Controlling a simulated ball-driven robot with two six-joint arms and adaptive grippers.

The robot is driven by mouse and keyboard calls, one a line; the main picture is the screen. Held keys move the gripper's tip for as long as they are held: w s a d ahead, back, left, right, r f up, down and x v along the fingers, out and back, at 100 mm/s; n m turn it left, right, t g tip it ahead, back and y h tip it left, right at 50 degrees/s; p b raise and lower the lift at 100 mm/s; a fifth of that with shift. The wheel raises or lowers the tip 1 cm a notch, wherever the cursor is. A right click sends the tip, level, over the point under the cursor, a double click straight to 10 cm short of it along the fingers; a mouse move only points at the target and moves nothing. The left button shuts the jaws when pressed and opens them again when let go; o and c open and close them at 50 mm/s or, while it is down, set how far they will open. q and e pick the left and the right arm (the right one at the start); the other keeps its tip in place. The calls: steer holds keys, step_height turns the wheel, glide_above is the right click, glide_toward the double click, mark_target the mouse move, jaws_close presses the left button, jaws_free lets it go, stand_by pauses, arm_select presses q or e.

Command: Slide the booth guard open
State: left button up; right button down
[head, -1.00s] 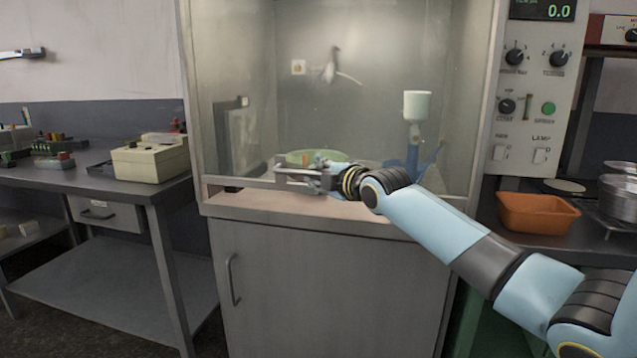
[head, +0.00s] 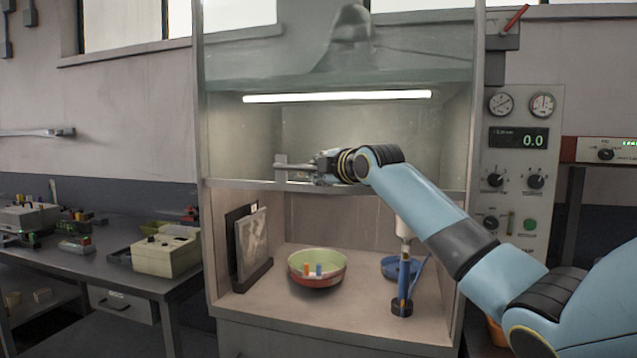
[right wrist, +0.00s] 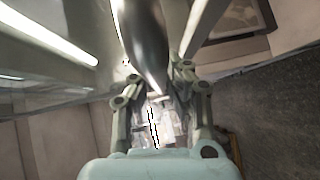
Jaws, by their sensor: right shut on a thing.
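The booth guard (head: 240,140) is a clear sliding pane with a grey bottom rail. It stands raised about halfway up the booth, with a wide opening below the rail. Its metal bar handle (head: 290,165) sticks out just above the rail. My right gripper (head: 322,168) is shut on the handle. In the right wrist view the handle (right wrist: 143,45) runs between the fingers of my right gripper (right wrist: 157,92). My left gripper is not in view.
Inside the booth are a green and red bowl (head: 317,270), a dark rack with a panel (head: 253,250), and a blue stand with a white cup (head: 402,290). A control panel (head: 520,185) stands at the right, a bench (head: 90,275) at the left.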

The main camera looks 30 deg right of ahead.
step_height(320, 180, up, 2)
steer(key=shift+p, duration=0.4)
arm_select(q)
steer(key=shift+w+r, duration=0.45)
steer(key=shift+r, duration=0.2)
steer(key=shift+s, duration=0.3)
arm_select(e)
steer(key=c, duration=1.3)
jaws_free()
steer(key=shift+c, duration=0.2)
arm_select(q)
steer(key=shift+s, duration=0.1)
arm_select(e)
steer(key=s+r, duration=0.1)
steer(key=s, duration=1.1)
steer(key=shift+a+r, duration=0.3)
steer(key=shift+a, duration=0.1)
steer(key=shift+w, duration=0.1)
